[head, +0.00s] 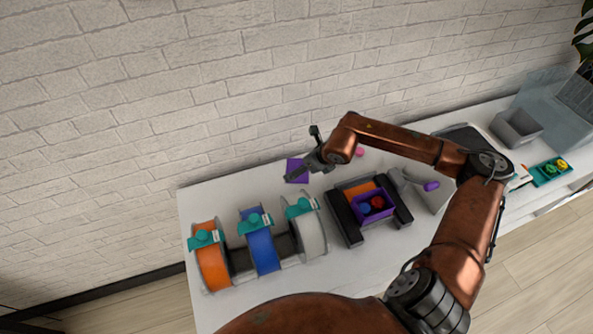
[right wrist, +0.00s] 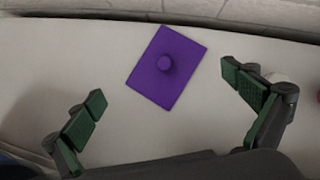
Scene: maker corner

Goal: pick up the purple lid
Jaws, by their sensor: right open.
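The purple lid (head: 297,170) lies flat on the white worktop near the brick wall. In the right wrist view it is a flat square lid (right wrist: 181,84) with a round knob in its middle, seen from above. My right gripper (head: 304,156) is over the lid, and its arm covers part of the scene. In the right wrist view the right gripper (right wrist: 164,86) is open and empty, its green-padded fingers apart to the left and right of the lid, not touching it. My left gripper is not in view.
An open purple box (head: 373,217) with a red and a blue thing inside sits on a dark-sided stand. Orange (head: 213,268), blue (head: 262,250) and pale (head: 311,238) spools stand at the left. A grey bin (head: 516,127) is farther right. The brick wall closes off the back.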

